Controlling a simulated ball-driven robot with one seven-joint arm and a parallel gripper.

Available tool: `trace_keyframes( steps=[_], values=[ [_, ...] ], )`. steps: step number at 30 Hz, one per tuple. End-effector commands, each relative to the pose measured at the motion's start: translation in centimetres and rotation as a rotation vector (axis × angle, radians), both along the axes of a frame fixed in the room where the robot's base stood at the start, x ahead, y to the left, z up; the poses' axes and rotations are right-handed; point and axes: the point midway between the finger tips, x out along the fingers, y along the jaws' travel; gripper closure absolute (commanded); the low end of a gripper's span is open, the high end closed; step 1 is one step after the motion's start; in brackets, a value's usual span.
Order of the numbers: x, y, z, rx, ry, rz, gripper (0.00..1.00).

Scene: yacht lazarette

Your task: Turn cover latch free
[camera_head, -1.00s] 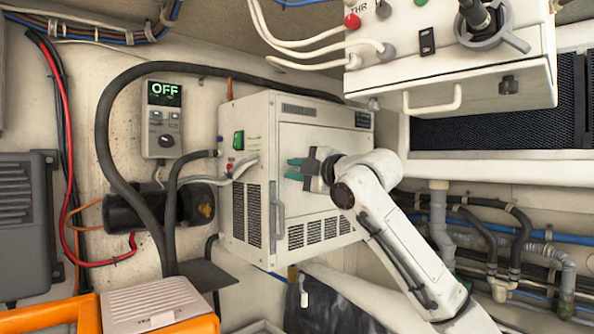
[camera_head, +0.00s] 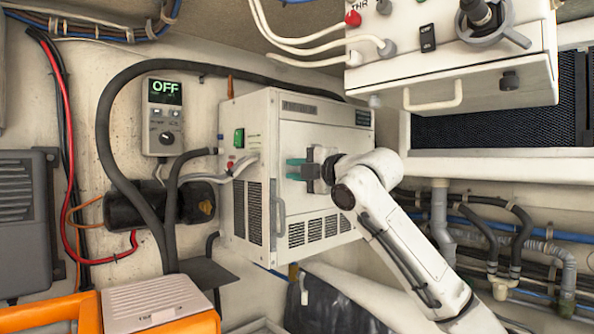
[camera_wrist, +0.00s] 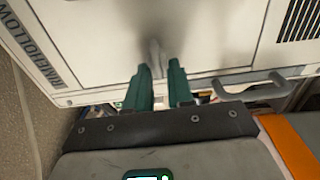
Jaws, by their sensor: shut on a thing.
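The white equipment box (camera_head: 262,112) stands against the wall with its pale front cover (camera_head: 335,145) facing right. My gripper (camera_head: 291,168) reaches the cover from the right with its green fingers pointing left. In the wrist view, my gripper (camera_wrist: 160,67) has its two green fingertips on either side of a small pale latch (camera_wrist: 155,50) near the edge of the cover (camera_wrist: 105,40). It is shut on the latch. The part of the latch between the fingers is hidden, and in the head view I cannot make the latch out.
A grey handle (camera_head: 277,215) is on the box near my gripper. A white console (camera_head: 450,75) hangs above my arm. A thick black hose (camera_head: 104,125) loops left of the box. An orange case (camera_head: 205,322) is at lower left. Pipes (camera_head: 510,225) run at the right.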

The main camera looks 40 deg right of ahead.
Motion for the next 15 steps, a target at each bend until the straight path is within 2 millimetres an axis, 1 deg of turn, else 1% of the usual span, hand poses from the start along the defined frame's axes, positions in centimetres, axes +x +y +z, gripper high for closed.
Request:
trace_keyframes(
  steps=[1, 8, 15],
  values=[
    [0.09, 0.08, -0.21, 0.001, 0.004, 0.002, 0.77],
    [0.05, 0.06, -0.12, 0.001, 0.002, 0.001, 0.55],
    [-0.04, 0.03, -0.07, 0.001, 0.001, 0.001, 0.55]
  ],
)
